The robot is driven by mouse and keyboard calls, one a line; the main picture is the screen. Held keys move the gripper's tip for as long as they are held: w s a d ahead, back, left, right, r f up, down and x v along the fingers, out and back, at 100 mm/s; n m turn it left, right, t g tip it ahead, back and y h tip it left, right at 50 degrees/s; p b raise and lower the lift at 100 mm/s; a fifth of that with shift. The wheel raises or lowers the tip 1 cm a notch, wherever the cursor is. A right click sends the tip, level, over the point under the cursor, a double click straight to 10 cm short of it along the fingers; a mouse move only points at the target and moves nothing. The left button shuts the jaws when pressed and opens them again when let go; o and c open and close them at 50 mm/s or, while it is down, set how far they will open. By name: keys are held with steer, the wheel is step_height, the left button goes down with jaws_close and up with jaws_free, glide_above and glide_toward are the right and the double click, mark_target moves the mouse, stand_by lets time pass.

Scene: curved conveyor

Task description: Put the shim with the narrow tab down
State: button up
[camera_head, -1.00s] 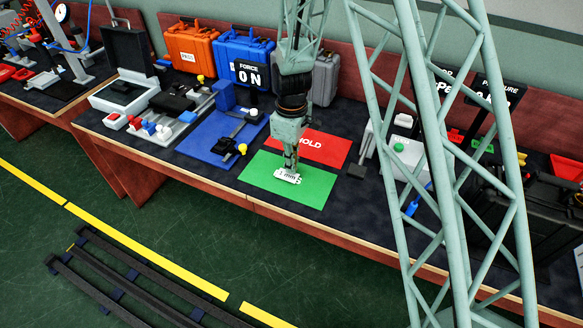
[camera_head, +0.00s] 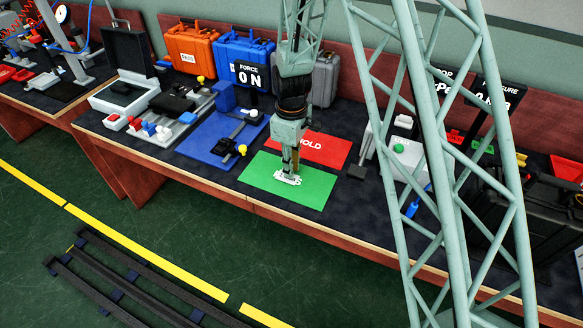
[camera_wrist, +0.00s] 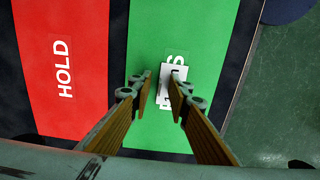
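The shim (camera_wrist: 169,88) is a small white plate, seen in the wrist view on the green mat (camera_wrist: 150,35), partly covering the mat's white lettering. In the head view the shim (camera_head: 287,179) is a small white patch on the green mat (camera_head: 312,190), right below my gripper (camera_head: 289,174). In the wrist view my gripper (camera_wrist: 162,80) has its fingers apart, with green showing between the left finger and the shim. The right finger overlaps the shim's edge in the picture. I cannot make out the narrow tab or which way it points.
A red HOLD mat (camera_head: 325,147) lies behind the green one. A blue mat (camera_head: 205,146) with a sliding gauge is at left. A grey device with a green button (camera_head: 398,147) stands at right. The table's front edge (camera_head: 290,226) is close to the green mat.

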steer(key=shift+r, duration=0.15)
step_height(320, 180, up, 12)
steer(key=p, duration=0.2)
steer(key=shift+p, duration=0.3)
stand_by(1.1)
